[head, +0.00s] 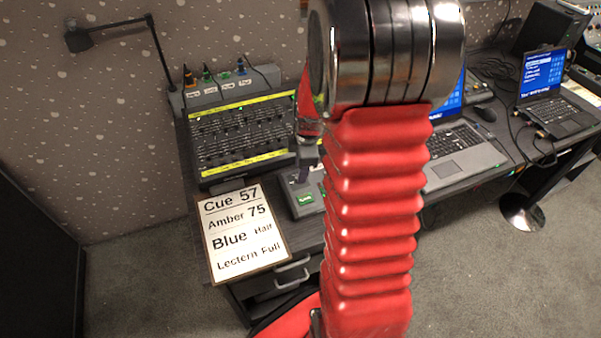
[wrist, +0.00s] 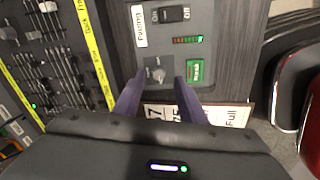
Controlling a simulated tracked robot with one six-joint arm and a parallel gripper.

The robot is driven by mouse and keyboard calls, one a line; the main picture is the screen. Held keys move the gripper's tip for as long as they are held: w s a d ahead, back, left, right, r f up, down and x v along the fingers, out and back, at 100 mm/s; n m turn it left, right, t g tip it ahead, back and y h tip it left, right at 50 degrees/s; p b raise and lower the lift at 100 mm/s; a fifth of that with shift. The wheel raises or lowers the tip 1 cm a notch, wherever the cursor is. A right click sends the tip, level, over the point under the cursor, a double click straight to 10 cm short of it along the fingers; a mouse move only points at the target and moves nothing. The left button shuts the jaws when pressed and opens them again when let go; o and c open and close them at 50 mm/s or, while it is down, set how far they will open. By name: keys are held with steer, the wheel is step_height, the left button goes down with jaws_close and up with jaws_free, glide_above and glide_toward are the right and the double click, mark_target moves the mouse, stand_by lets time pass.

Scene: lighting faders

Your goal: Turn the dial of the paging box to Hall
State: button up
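The paging box (wrist: 208,20) is a grey panel in the wrist view, with a white label, an ON/OFF switch (wrist: 173,14), a row of small level lights (wrist: 187,39) and a green patch (wrist: 196,70). Its grey dial (wrist: 157,73) lies below the switch; its marks are too small to read. My gripper (wrist: 159,80) is open, with its two purple fingers either side of the dial; I cannot tell whether they touch it. In the head view my gripper (head: 304,168) is over the paging box (head: 304,207), partly hidden by my arm, and the dial is hidden.
The fader desk (head: 240,135) stands just left of the box. A cue card (head: 243,232) lies at the table's front left edge. A laptop (head: 462,150) is to the right, and another (head: 550,100) is farther right. A lamp (head: 110,30) stands behind the desk.

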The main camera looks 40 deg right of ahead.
step_height(320, 180, up, 10)
steer(key=s, duration=0.2)
steer(key=shift+a+f, duration=0.15)
steer(key=shift+f, duration=0.05)
stand_by(0.6)
steer(key=s+a+r+m+t, duration=0.1)
steer(key=s+a+r+m, duration=0.3)
steer(key=a, duration=0.3)
steer(key=s+a+r+m+t, duration=0.1)
steer(key=s+a+r+m, duration=0.3)
steer(key=a, duration=0.3)
steer(key=s+a+r+m+t, duration=0.1)
steer(key=s+a+r+m, duration=0.2)
steer(key=s+a, duration=0.3)
steer(key=shift+a+r+m, duration=0.4)
steer(key=shift+a+m, duration=0.3)
steer(key=shift+a, duration=0.4)
